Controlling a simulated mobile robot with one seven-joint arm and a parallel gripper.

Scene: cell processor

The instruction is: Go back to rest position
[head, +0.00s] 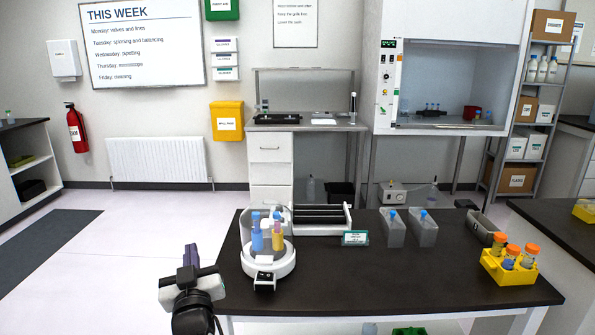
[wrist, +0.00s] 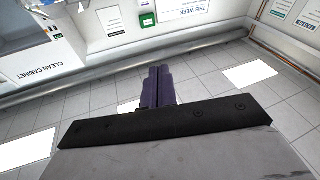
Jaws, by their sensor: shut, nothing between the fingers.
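My gripper (head: 190,254) is at the lower left in the head view, beside the left end of the dark-topped bench (head: 390,285) and apart from it. In the wrist view its purple fingers (wrist: 158,88) are pressed together with nothing between them. The cell processor (head: 265,262), a round white unit, stands at the bench's left end. It holds a blue-filled tube (head: 257,238) and a yellow-filled tube (head: 278,238), both upright.
A yellow rack (head: 508,270) with orange-capped tubes stands at the bench's right. Floor left of my gripper is clear, with a dark mat (head: 45,240) farther off.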

